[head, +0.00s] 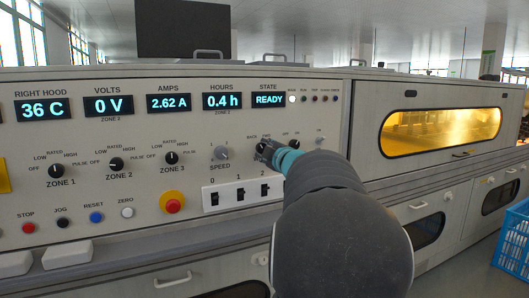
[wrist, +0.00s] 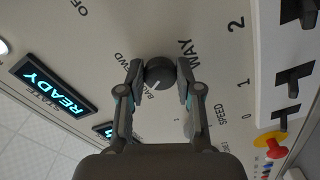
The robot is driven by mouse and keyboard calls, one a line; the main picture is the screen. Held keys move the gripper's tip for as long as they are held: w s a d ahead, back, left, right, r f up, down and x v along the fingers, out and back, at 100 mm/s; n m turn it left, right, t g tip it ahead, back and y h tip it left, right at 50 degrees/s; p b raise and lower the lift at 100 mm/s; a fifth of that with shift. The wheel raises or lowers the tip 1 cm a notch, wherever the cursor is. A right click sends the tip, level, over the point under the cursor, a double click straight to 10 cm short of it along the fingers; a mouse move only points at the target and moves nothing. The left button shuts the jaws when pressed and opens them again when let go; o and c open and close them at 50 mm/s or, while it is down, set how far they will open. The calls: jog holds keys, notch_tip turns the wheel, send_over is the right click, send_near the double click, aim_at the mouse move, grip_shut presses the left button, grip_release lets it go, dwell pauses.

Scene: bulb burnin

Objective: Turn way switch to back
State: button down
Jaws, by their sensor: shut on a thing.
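The WAY switch is a round black knob (wrist: 160,72) on the pale panel, in the middle of the wrist view. My gripper (wrist: 160,82) has one finger on each side of it and is shut on it. A pale mark on the knob's lower edge appears to point toward the BACK label (wrist: 148,98). The FWD label lies to the upper left of the knob. In the head view my gripper (head: 263,150) is at the panel, right of the SPEED knob (head: 221,153), and largely hides the WAY knob.
Rocker switches 0, 1 and 2 (head: 240,193) sit just below my gripper. A red button on a yellow base (head: 172,203) is lower left. The READY display (head: 268,100) is above. A lit oven window (head: 440,130) is at the right, and a blue crate (head: 512,240) stands lower right.

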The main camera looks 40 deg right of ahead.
jog(key=c, duration=0.8)
grip_release()
jog(key=shift+o, duration=0.2)
jog(key=shift+s, duration=0.1)
jog(key=v, duration=1.2)
jog(key=shift+a, duration=0.1)
